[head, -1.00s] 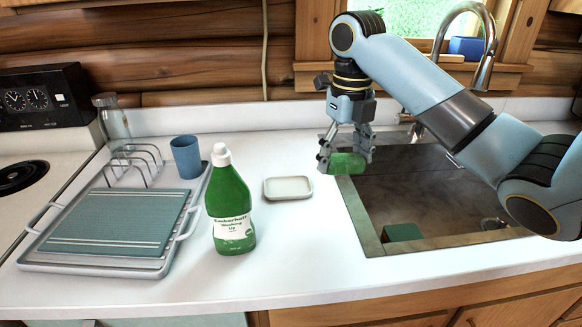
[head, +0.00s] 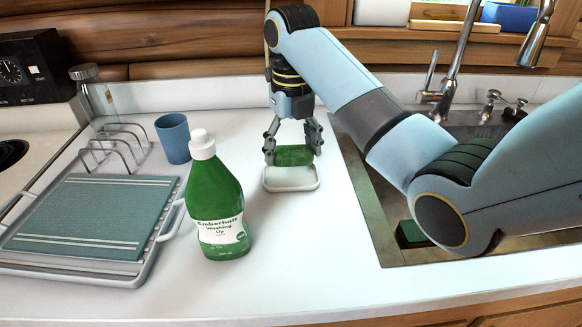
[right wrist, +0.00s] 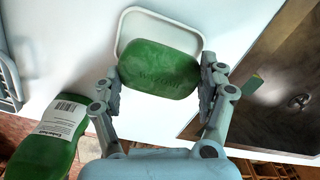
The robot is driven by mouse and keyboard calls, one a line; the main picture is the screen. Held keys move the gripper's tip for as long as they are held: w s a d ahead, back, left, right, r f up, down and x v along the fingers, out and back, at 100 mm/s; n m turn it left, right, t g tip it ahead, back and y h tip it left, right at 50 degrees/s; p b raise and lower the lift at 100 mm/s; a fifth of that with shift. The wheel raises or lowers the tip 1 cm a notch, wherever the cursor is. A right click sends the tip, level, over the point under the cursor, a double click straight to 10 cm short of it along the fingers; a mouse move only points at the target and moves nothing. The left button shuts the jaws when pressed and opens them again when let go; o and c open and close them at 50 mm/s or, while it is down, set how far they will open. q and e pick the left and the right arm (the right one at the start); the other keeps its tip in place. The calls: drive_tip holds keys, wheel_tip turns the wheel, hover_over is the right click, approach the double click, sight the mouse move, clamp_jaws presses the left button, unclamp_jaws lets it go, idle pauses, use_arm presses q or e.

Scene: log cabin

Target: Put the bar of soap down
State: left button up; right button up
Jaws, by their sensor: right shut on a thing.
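The green bar of soap (head: 294,155) is between the fingers of my right gripper (head: 293,150), which is shut on it. The soap is just above the small white soap dish (head: 291,184) on the counter; I cannot tell whether they touch. In the right wrist view the soap (right wrist: 158,70) covers much of the dish (right wrist: 137,22), with the dish's rim showing beyond it. The fingers (right wrist: 161,78) hold the soap at its two ends. My left gripper is not in view.
A green washing-up bottle (head: 217,200) stands left of the dish. A blue cup (head: 173,138) and a drying rack (head: 150,262) with a teal board (head: 80,215) are farther left. The sink (head: 385,245) is on the right, with a green block (head: 408,236) in it.

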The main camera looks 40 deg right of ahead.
sight(291, 150)
drive_tip(key=shift+a+f, duration=0.1)
drive_tip(key=shift+f, duration=0.2)
wheel_tip(291, 150, down, 3)
drive_tip(key=shift+r, duration=0.15)
drive_tip(key=shift+f, duration=0.45)
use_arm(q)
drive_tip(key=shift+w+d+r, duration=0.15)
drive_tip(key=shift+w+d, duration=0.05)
use_arm(e)
drive_tip(key=shift+f, duration=0.1)
drive_tip(key=o, duration=1.2)
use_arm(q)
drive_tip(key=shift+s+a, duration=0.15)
